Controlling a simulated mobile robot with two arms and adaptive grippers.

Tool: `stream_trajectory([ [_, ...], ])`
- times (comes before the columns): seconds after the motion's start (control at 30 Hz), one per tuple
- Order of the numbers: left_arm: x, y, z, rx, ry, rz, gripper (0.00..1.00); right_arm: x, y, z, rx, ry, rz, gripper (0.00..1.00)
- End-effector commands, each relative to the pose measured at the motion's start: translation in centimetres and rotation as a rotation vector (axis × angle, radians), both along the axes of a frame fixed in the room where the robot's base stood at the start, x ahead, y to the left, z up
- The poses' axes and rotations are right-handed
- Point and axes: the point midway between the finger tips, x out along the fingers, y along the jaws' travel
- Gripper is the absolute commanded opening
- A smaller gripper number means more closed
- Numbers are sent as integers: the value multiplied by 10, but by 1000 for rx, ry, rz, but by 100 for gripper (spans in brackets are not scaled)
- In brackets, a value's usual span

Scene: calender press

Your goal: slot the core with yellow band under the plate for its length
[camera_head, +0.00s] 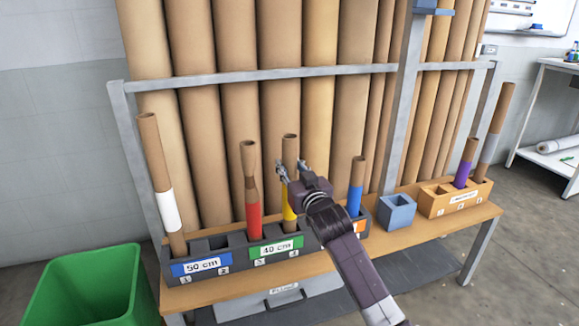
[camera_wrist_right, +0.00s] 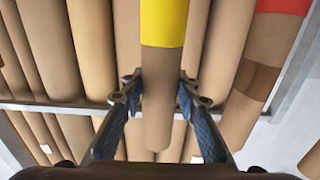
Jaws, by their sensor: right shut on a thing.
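The core with yellow band (camera_head: 289,150) stands upright at the green 40 cm plate (camera_head: 276,249) of the dark slotted holder. Its lower end is hidden behind the holder's front and my arm, so I cannot tell how deep it sits. My right gripper (camera_head: 291,169) is shut on its upper part, above the yellow band. In the right wrist view the core (camera_wrist_right: 160,90) lies between the two fingers (camera_wrist_right: 158,95), with its yellow band at the top. My left gripper is not in view.
A red-banded core (camera_head: 252,215) stands left of it, a white-banded core (camera_head: 168,208) at the blue 50 cm plate (camera_head: 202,266), a blue-banded core (camera_head: 355,195) to the right. A blue box (camera_head: 397,212) and an orange holder (camera_head: 440,205) share the bench. Tall tubes stand behind a grey rail (camera_head: 250,75).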

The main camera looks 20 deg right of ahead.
Motion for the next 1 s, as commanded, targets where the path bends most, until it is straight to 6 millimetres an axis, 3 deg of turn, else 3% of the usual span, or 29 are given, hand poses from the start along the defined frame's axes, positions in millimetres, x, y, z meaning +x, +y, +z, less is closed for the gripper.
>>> stream_trajectory([
  [0.03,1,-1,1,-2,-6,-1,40,0,0,0,0,-1,0,0],
  [0.07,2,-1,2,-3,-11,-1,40,0,0,0,0,-1,0,30],
  [0.23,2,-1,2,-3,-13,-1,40,0,0,0,0,-1,0,49],
  [0.67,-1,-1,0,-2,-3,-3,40,-8,0,-2,0,2,0,49],
  [1.0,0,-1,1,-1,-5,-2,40,-64,-2,-1,0,0,1,49],
])
